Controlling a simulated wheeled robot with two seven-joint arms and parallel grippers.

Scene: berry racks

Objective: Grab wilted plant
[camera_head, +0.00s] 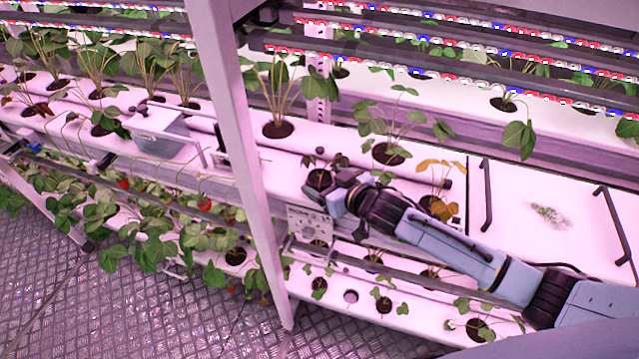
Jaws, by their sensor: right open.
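My right gripper (328,193) reaches in from the right, low over the front edge of the white upper growing rack. It is open. Its tips are close to a small dark, drooping plant (318,160) in a dark round pot hole. I cannot tell whether they touch it. A second sickly plant with yellow-orange leaves (436,164) stands farther right, behind my right forearm, which partly hides it. My left gripper is not in view.
Green plants (392,125) stand close behind the gripper. A slanted white post (232,120) rises just left of it. Light bars (450,52) run above the rear row. A white panel with dark handles (540,205) lies right. A lower rack (345,312) holds more plants.

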